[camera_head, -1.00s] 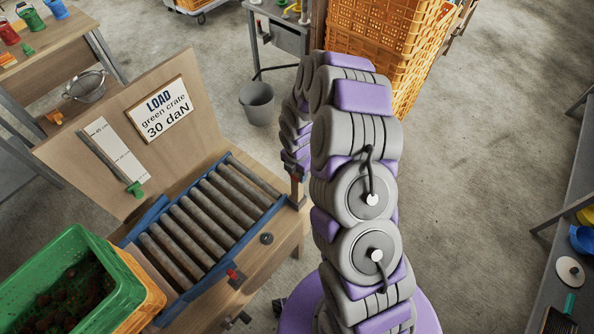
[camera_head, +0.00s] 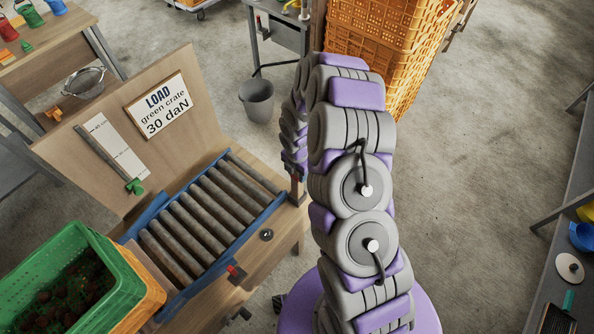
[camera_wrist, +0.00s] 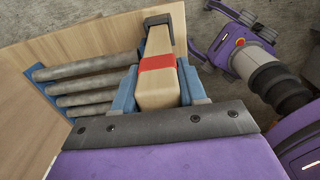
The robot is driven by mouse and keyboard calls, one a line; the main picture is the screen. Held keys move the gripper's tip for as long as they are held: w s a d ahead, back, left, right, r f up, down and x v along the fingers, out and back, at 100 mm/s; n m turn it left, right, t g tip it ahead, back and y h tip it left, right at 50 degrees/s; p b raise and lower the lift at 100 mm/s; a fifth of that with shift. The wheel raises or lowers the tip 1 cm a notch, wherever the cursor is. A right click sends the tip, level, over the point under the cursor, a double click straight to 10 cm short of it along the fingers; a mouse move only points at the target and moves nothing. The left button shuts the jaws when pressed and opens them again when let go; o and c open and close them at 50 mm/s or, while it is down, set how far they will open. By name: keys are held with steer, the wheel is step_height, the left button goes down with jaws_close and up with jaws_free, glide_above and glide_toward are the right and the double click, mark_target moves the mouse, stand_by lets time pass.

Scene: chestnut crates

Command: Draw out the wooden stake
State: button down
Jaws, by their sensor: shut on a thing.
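The wooden stake (camera_wrist: 158,45) is a pale, square bar with a red band, seen in the middle of the wrist view. My gripper (camera_wrist: 159,86) is shut on it, with a blue finger on each side. The far end of the stake sits at a dark bracket (camera_wrist: 157,20); how deep it goes in cannot be told. In the head view my arm covers most of the gripper, and only a small reddish-dark part shows beside the table's right corner.
A wooden table with a blue-framed roller bed (camera_head: 205,222) stands left of my arm, below a board with a load sign (camera_head: 158,105). A green crate (camera_head: 65,285) sits on an orange one at the rollers' left end. Orange crates (camera_head: 385,45) are stacked behind.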

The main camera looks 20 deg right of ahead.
steer(key=shift+f, duration=0.75)
steer(key=c, duration=0.5)
jaws_free()
steer(key=shift+c, duration=0.2)
step_height(320, 180, up, 17)
steer(key=shift+r, duration=0.1)
stand_by(0.4)
